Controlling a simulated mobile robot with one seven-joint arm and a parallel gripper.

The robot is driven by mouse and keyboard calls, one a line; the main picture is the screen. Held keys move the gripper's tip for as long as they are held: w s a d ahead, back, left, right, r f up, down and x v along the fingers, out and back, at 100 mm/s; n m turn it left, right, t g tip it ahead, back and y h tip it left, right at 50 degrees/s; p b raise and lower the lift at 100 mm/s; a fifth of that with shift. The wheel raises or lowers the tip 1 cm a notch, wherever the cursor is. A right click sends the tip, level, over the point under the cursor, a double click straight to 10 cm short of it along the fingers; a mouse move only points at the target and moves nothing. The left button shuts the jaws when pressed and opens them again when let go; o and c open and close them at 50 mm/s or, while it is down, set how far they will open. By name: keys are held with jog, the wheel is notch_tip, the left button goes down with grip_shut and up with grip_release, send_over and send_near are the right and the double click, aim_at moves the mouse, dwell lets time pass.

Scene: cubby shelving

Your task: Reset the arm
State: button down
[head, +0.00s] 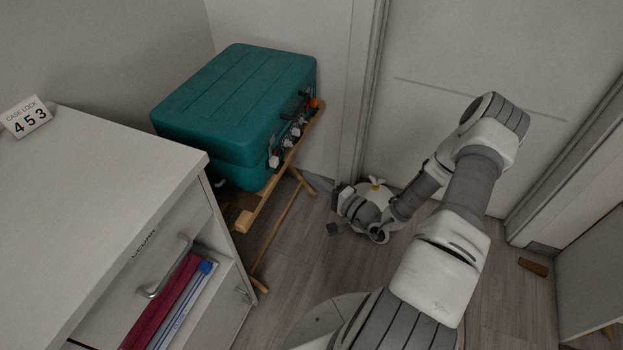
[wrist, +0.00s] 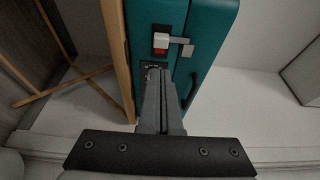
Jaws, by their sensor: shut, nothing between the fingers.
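My arm reaches across the right half of the head view, and my gripper (head: 334,229) is low at its end, to the right of the wooden stand. In the wrist view my gripper (wrist: 161,72) is shut and empty, its fingers together. The fingertips overlap the front of the teal case in the picture, close to its latches; I cannot tell whether they touch it. The teal case (head: 240,95) is closed and lies on the stand. It also shows in the wrist view (wrist: 212,35), with a latch with a red part (wrist: 160,48) beside the fingertips.
The wooden stand (head: 268,190) has thin legs reaching the floor. A door (head: 480,60) is behind my arm. A small brown block (head: 533,267) lies on the floor at right.

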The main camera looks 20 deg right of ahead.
jog(key=s+a+r+n+g+y, duration=0.3)
jog(key=s+a+r+n+g, duration=0.15)
jog(key=a+r+g, duration=0.2)
jog(key=s+a+r+n+g+y, duration=0.25)
jog(key=a+r+n+g, duration=0.25)
jog(key=r, duration=0.3)
jog(key=s+a+r+n+g+h, duration=0.1)
jog(key=s+r+n+g+h, duration=0.1)
jog(key=s+r+h, duration=0.35)
jog(key=s+r+n+g+h, duration=0.2)
jog(key=s+r+g+h, duration=0.1)
jog(key=s, duration=0.5)
jog(key=s+d+r+t+h+p, duration=0.1)
jog(key=d+r+t+h+p, duration=0.1)
jog(key=r+p, duration=0.8)
jog(key=s+d+r+t+h+p, duration=0.1)
jog(key=d+r+t+h+p, duration=0.1)
jog(key=r+p, duration=0.9)
notch_tip(320, 180, up, 10)
jog(key=shift+s+r+m+t+h, duration=0.1)
jog(key=shift+s+m+t+h, duration=0.4)
jog(key=shift+t, duration=0.55)
jog(key=shift+w+d, duration=0.1)
jog(key=shift+w, duration=0.05)
